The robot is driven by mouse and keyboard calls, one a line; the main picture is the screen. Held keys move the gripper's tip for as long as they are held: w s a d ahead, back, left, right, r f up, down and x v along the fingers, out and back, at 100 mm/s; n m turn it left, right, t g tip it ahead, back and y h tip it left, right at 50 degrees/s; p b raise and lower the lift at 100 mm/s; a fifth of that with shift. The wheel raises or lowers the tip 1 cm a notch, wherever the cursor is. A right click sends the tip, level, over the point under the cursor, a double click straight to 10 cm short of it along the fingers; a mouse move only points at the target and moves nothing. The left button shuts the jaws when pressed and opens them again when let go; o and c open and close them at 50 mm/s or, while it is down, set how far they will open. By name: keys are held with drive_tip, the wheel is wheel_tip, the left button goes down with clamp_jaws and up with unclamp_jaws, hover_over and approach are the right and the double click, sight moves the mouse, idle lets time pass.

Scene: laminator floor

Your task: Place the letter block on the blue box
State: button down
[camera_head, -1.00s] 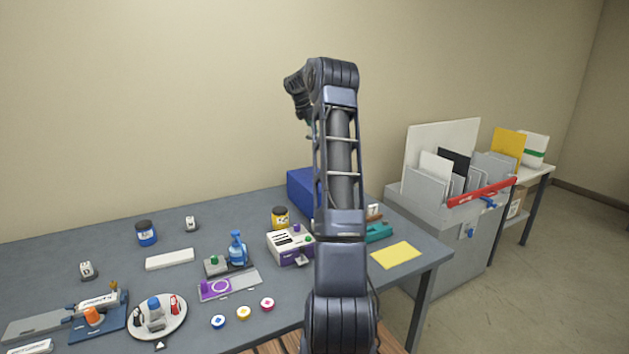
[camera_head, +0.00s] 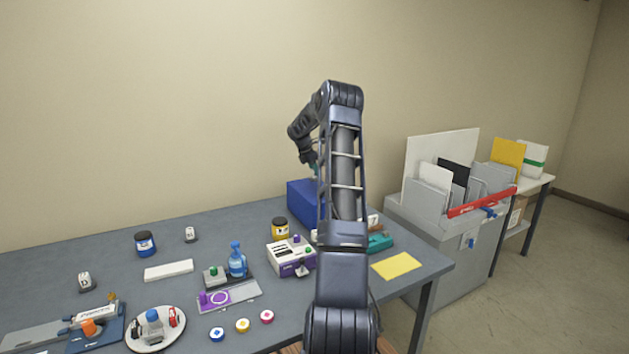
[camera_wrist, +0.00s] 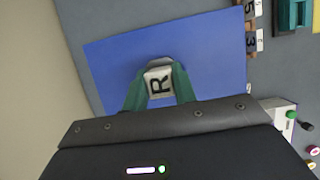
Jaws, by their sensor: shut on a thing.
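The letter block (camera_wrist: 158,82) is white with a black R and sits between the green fingers of my gripper (camera_wrist: 158,90) in the wrist view. My gripper is shut on it. The blue box (camera_wrist: 215,60) fills much of the wrist view below the block. In the head view the blue box (camera_head: 301,203) stands at the back of the table, partly hidden by my arm. My gripper (camera_head: 314,168) shows there just above the box, mostly hidden. I cannot tell whether the block touches the box top.
Beside the box are a yellow-labelled jar (camera_head: 280,229), a white and purple device (camera_head: 290,257) and a teal object (camera_head: 380,242). Small numbered blocks (camera_wrist: 251,28) lie along the box's edge in the wrist view. A yellow sheet (camera_head: 397,265) lies at the table's right.

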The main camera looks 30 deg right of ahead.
sight(314, 178)
drive_tip(key=shift+f, duration=2.2)
drive_tip(key=shift+f, duration=0.1)
drive_tip(key=c, duration=1.1)
unclamp_jaws()
drive_tip(key=shift+f, duration=0.1)
